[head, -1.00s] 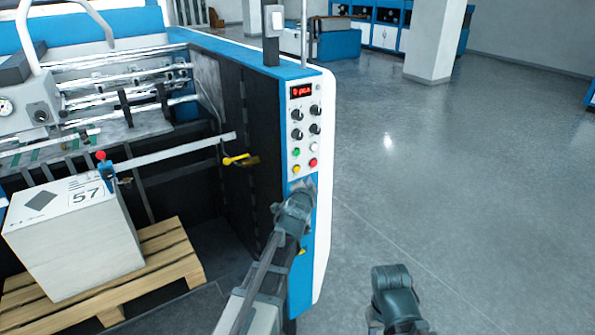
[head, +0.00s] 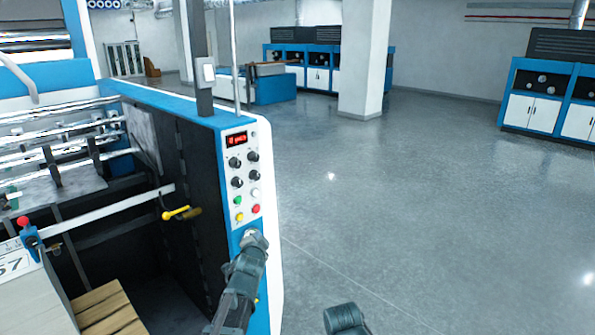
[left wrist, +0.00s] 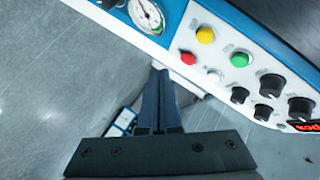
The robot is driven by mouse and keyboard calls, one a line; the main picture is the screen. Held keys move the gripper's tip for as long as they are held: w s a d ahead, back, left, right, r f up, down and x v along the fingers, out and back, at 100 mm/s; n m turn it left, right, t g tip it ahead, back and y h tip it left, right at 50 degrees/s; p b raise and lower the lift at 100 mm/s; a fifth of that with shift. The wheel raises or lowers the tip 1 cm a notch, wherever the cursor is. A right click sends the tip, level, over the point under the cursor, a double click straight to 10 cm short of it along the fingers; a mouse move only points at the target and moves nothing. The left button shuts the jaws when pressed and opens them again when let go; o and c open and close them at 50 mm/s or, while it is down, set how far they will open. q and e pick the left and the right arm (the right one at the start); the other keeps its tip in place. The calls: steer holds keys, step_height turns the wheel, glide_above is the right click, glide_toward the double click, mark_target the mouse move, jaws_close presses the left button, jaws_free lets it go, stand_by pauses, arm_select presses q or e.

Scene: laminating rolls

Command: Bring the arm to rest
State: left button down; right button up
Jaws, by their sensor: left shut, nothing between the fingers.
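My left gripper (head: 252,238) is in front of the blue and white machine end, just below the control panel (head: 243,180) in the head view. In the left wrist view my left gripper's fingers (left wrist: 160,82) are together and empty. A red button (left wrist: 188,58), a yellow one (left wrist: 205,35) and a green one (left wrist: 239,59) lie beyond the fingertips, up and to the right. I see no contact with them. The panel's red display is lit. Part of my right arm (head: 345,319) shows at the bottom edge of the head view; its gripper is out of view.
The machine (head: 190,110) fills the left side. A yellow handle (head: 176,213) sticks out inside it. A pallet (head: 105,308) and a white stack (head: 35,300) stand at lower left. A pillar (head: 361,60) and blue cabinets (head: 545,95) are farther back. Open floor (head: 430,200) lies to the right.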

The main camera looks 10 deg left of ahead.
arm_select(q)
steer(key=s+d+f+n+g, duration=0.2)
steer(key=s+d+f+g, duration=0.3)
steer(key=s, duration=0.3)
steer(key=s+d+f+n+g, duration=0.25)
steer(key=s+d+f, duration=0.25)
steer(key=s+f, duration=0.25)
steer(key=s+d+f+g, duration=0.1)
steer(key=s+d+g, duration=0.1)
steer(key=s, duration=0.7)
steer(key=s+d+f+n+g, duration=0.1)
steer(key=s+d+f+g, duration=0.1)
steer(key=s+g, duration=0.3)
steer(key=s+d, duration=0.1)
steer(key=s, duration=0.2)
steer(key=shift+s+h, duration=0.3)
steer(key=shift+s, duration=0.1)
